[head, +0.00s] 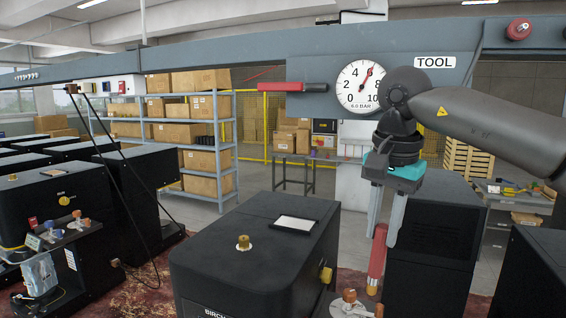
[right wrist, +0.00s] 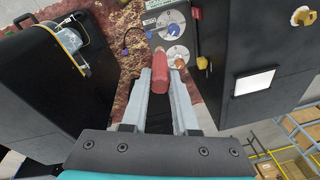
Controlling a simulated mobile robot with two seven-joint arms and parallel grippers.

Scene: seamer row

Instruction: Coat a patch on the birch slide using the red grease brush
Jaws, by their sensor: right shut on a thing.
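My right gripper (head: 385,225) is shut on the red handle of the grease brush (head: 376,256). In the right wrist view the red brush (right wrist: 158,76) sits between the grey fingers of the right gripper (right wrist: 160,95). Its brush end is not clear. I cannot clearly make out the birch slide; a grey panel with round discs (right wrist: 172,30) shows beyond the brush. My left gripper is not in view.
A grey overhead beam (head: 220,66) carries a pressure gauge (head: 361,87) and a TOOL sign (head: 435,62). The birch machine's top has a brass knob (head: 243,243) and a white panel (head: 295,223). Other black machines (head: 430,240) stand beside it. Shelves with cardboard boxes (head: 200,160) stand behind.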

